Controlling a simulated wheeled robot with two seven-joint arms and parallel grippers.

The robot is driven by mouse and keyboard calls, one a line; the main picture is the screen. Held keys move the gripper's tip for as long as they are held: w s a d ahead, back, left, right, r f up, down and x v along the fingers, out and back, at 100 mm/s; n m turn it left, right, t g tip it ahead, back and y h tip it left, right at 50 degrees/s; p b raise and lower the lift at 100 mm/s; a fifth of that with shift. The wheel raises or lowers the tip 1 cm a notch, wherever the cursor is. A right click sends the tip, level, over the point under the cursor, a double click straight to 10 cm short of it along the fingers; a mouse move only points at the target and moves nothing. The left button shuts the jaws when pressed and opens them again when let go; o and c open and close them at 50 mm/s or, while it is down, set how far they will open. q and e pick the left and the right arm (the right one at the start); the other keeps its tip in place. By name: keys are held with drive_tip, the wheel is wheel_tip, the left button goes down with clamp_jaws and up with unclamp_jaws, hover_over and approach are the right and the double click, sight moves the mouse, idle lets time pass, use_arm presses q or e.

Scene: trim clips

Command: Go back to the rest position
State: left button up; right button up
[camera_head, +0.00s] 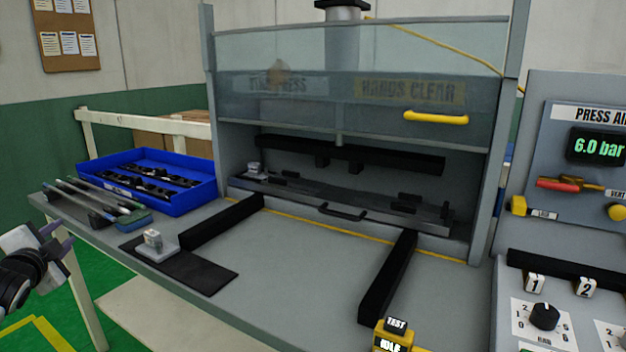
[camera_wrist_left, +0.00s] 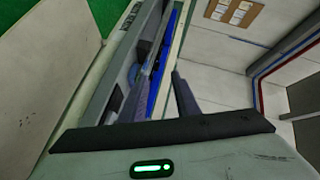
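My left gripper (camera_head: 66,233) is at the left edge in the head view, beside the left end of the bench and apart from everything on it. Its two fingers stand apart with nothing between them. In the left wrist view the gripper (camera_wrist_left: 157,85) also shows spread fingers, with the bench edge and blue bin beyond. My right gripper is not in view.
The grey bench (camera_head: 310,270) holds a blue bin (camera_head: 200,195) of dark clips, several rods (camera_head: 95,200), a small block (camera_head: 153,240) on a black mat (camera_head: 205,278), and a press with a clear guard (camera_head: 290,95). A control panel (camera_head: 575,240) stands right. The bench middle is clear.

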use_arm(q)
drive_tip(key=s+d+f+n+g+h, duration=0.15)
drive_tip(key=s+d+f, duration=0.25)
drive_tip(key=d+f, duration=0.45)
drive_tip(key=s+d+f+n+h, duration=0.2)
drive_tip(key=s+d+f, duration=0.4)
drive_tip(key=f, duration=0.4)
drive_tip(key=s+d+f+n+g+h, duration=0.1)
drive_tip(key=s+d+f+n+h, duration=0.15)
drive_tip(key=d+f, duration=0.6)
drive_tip(key=s+d+f+g+h, duration=0.1)
drive_tip(key=s+d+f, duration=0.2)
drive_tip(key=s, duration=0.6)
drive_tip(key=s+d+f+n+g, duration=0.1)
drive_tip(key=s+d+f, duration=0.3)
drive_tip(key=s+d, duration=0.4)
drive_tip(key=s+d+f+g+h, duration=0.1)
drive_tip(key=s+d+f, duration=0.3)
drive_tip(key=s, duration=0.6)
drive_tip(key=shift+d+g+h, duration=0.3)
drive_tip(key=shift+d+g, duration=0.15)
drive_tip(key=shift+d, duration=0.55)
